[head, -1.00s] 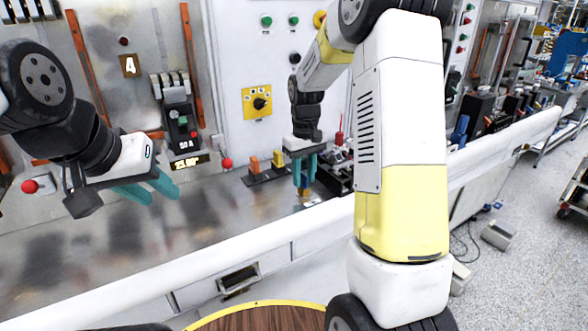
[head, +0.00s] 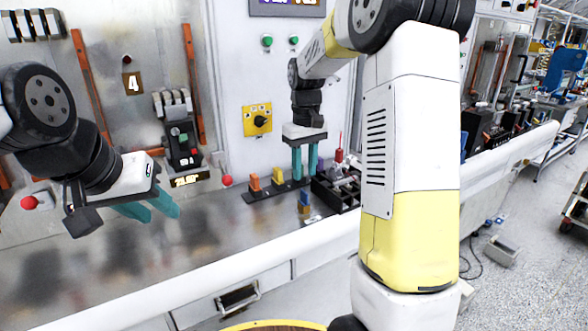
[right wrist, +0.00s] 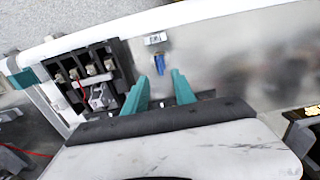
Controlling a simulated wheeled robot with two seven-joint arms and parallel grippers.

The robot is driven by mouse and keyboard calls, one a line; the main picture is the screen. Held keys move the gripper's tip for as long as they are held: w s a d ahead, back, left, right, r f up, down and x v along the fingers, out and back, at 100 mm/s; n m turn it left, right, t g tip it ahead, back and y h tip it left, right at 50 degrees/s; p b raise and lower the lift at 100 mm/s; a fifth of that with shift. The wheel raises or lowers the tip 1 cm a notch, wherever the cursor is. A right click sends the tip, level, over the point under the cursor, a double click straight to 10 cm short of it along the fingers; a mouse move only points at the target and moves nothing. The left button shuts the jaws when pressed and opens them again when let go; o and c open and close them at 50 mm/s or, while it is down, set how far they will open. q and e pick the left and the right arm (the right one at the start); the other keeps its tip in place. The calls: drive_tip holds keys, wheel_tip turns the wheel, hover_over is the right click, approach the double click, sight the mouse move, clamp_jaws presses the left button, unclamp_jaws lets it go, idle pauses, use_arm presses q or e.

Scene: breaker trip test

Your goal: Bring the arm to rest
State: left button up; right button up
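My right gripper (head: 305,170) hangs fingers-down above the counter, beside the black tray. Its two teal fingers are apart with nothing between them; they also show apart in the right wrist view (right wrist: 160,90). A small blue piece (head: 304,200) with a yellowish part stands on the counter below and clear of the fingers. It also shows in the right wrist view (right wrist: 159,64), beyond the fingertips. My left gripper (head: 152,209) is over the left of the counter, its teal fingers apart and empty.
An orange block (head: 254,182) and a yellow block (head: 278,176) stand on a black holder. A black compartment tray (head: 335,192) with metal parts lies right of it. The panel has a yellow rotary switch (head: 257,120) and a breaker (head: 182,143). The counter's left is clear.

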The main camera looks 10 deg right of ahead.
drive_tip(key=s+a+r+m+t+y, duration=0.1)
drive_tip(key=s+r+t, duration=0.2)
drive_tip(key=s, duration=0.9)
drive_tip(key=s+a+r+m+t+y, duration=0.1)
drive_tip(key=s+r, duration=0.4)
drive_tip(key=s, duration=0.7)
drive_tip(key=shift+s+m+t, duration=0.15)
drive_tip(key=shift+m+t, duration=0.55)
drive_tip(key=shift+t, duration=0.4)
